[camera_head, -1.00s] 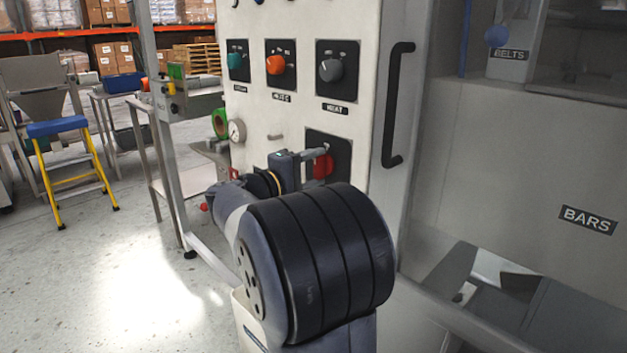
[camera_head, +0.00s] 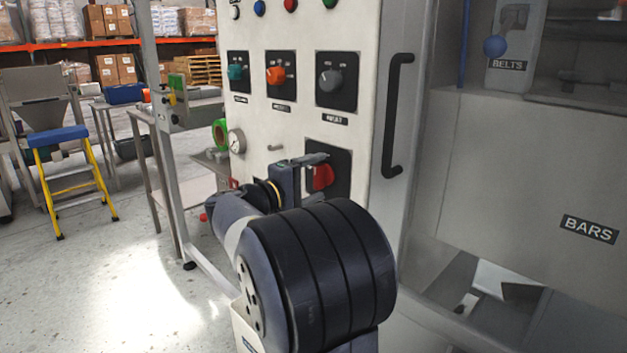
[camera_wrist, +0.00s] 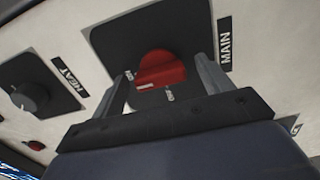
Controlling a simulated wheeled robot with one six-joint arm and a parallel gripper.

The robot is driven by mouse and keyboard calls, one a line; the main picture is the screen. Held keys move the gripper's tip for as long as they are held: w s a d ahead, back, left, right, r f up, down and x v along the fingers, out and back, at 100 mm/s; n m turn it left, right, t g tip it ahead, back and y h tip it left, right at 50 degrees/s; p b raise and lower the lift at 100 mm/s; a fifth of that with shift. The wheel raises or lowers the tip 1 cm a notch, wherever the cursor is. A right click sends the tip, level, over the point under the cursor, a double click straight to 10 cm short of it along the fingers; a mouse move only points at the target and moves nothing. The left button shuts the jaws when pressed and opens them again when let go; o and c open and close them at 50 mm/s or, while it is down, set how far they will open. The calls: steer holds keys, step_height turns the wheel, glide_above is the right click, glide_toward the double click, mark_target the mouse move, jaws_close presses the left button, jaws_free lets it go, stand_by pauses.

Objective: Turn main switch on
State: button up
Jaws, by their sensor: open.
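The main switch is a red rotary knob (camera_head: 322,177) on a black square plate, low on the white control panel (camera_head: 262,120). In the wrist view the red knob (camera_wrist: 160,70) sits on its black plate beside a MAIN label (camera_wrist: 224,44). A pale mark shows on the knob's near face, and small position lettering on the plate is only partly readable. My gripper (camera_wrist: 160,85) is open, with one finger on each side of the knob. I cannot tell whether either finger touches it. In the head view my gripper (camera_head: 308,163) is at the knob, partly covering its plate.
Teal (camera_head: 236,72), orange (camera_head: 276,75) and grey (camera_head: 329,80) knobs sit above the switch. A black handle (camera_head: 397,115) is to the right. A gauge (camera_head: 236,141) and a small lever are to the left. A yellow stepladder (camera_head: 72,175) stands on open floor.

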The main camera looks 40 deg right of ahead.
steer(key=a+p, duration=0.1)
steer(key=a, duration=0.9)
steer(key=shift+s+a, duration=0.4)
steer(key=shift+s, duration=0.05)
steer(key=d, duration=0.7)
steer(key=d+b, duration=0.1)
steer(key=d, duration=0.2)
steer(key=shift+w+d, duration=0.35)
steer(key=shift+w, duration=0.05)
steer(key=shift+d+r+p, duration=0.1)
steer(key=shift+r+p, duration=0.05)
steer(key=shift+p, duration=0.15)
